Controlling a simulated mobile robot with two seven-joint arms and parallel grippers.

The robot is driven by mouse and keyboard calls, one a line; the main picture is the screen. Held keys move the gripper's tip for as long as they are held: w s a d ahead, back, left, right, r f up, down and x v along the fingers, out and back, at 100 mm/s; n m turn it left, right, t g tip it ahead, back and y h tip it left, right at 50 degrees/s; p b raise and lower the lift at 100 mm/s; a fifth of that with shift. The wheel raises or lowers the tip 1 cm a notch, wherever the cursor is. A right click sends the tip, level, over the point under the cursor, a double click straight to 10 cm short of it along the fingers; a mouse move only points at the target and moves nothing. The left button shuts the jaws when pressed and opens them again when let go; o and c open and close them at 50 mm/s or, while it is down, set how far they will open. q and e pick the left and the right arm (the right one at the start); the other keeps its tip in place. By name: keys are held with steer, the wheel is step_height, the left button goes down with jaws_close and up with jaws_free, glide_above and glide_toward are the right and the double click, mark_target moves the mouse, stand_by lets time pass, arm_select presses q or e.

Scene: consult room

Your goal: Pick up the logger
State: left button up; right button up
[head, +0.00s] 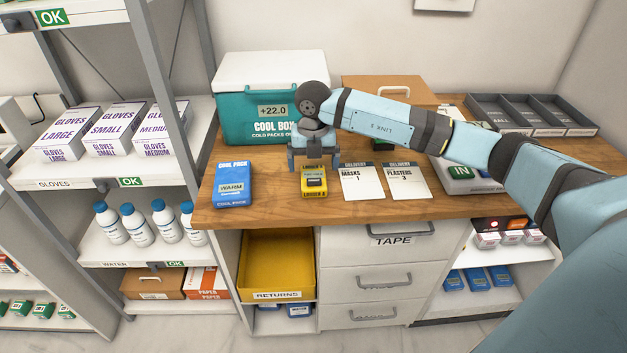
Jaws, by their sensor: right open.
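The yellow logger (313,187) with a small dark display lies on the wooden counter, between the blue cool pack and the delivery papers. My right arm comes in from the right, and its gripper (312,168) points down at the logger's far end. The gripper is open, with its two fingers apart at the left and right of the logger's top. Whether the fingers touch the logger I cannot tell. The gripper hides part of the logger's far end. My left gripper is not in view.
A teal cool box (255,107) stands behind the gripper. A blue cool pack (233,184) lies left of the logger. Two delivery papers (362,184) lie right of it. A grey divided tray (530,114) stands at the back right. Shelves with glove boxes (116,130) stand at the left.

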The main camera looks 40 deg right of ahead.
mark_target(313, 176)
step_height(313, 176, down, 5)
steer(key=shift+w+d+f, duration=0.1)
steer(key=c, duration=1.1)
